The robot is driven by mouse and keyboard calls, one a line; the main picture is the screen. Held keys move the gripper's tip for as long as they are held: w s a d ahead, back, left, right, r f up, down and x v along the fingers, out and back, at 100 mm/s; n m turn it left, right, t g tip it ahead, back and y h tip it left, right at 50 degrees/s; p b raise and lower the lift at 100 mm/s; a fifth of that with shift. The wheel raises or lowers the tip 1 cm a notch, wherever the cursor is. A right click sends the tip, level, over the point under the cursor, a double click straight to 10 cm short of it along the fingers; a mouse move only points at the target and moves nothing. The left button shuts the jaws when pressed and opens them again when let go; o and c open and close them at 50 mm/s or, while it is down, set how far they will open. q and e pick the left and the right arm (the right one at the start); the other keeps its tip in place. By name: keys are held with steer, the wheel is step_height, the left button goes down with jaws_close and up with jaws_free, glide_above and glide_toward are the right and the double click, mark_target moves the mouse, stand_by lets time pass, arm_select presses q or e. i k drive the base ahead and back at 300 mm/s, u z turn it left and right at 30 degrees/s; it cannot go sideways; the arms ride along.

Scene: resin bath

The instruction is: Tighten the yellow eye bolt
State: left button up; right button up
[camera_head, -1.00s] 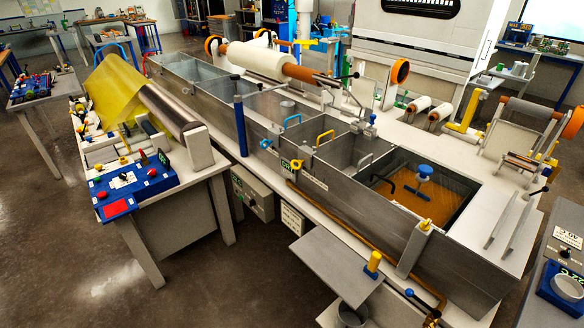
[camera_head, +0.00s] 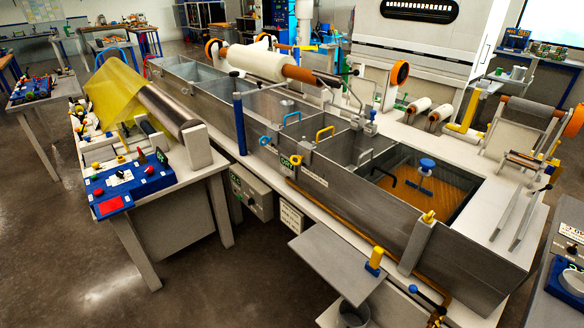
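Several small yellow fittings are on the long grey metal bath (camera_head: 330,187). A yellow knob-like piece (camera_head: 428,217) sits on top of a grey upright bracket at the bath's near wall. A yellow ring-shaped fitting (camera_head: 296,160) is on the near wall beside a small green display. A yellow block with a blue base (camera_head: 375,259) stands on the grey side plate. They are too small to tell surely which is the eye bolt or how tight it is. Neither of my grippers shows in the head view.
Amber resin (camera_head: 412,190) with a blue-handled part lies in the bath's right end. A white roll (camera_head: 258,63) lies across the bath. A bench (camera_head: 190,178) with a blue control box stands left. Open floor (camera_head: 235,285) lies in front.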

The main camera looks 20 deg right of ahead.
mark_target(298, 158)
steer(key=z, duration=0.05)
steer(key=k, duration=0.5)
steer(key=u, duration=0.7)
steer(key=i, duration=0.9)
steer(key=z, duration=0.35)
